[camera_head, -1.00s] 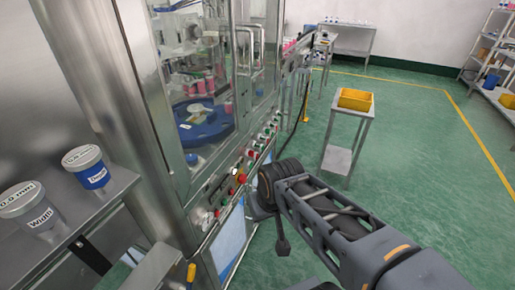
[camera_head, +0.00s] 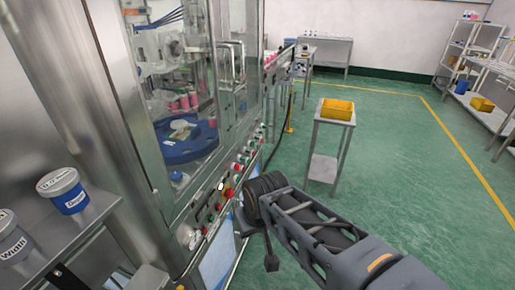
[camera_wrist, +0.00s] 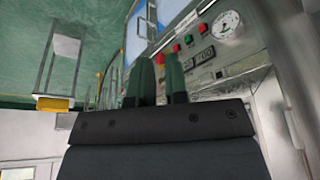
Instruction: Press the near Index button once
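The machine's control panel (camera_head: 222,190) runs along the lower front of the cabinet in the head view, with a row of small red, green, yellow and white buttons. The labels are too small to read, so I cannot tell which is the near Index button. In the wrist view the panel appears tilted, with red buttons, a green button (camera_wrist: 188,40), black knobs and a round gauge (camera_wrist: 226,24). My gripper (camera_wrist: 160,62) shows two dark fingers with a narrow gap and nothing between them. The fingers appear in front of the panel; contact cannot be seen.
A glass-doored cabinet with a blue turntable (camera_head: 188,146) stands behind the panel. Labelled jars (camera_head: 68,192) sit on a metal shelf (camera_head: 95,212) at left. A small stand (camera_head: 322,168) with a yellow bin (camera_head: 338,109) is beyond my arm. Green floor is free at right.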

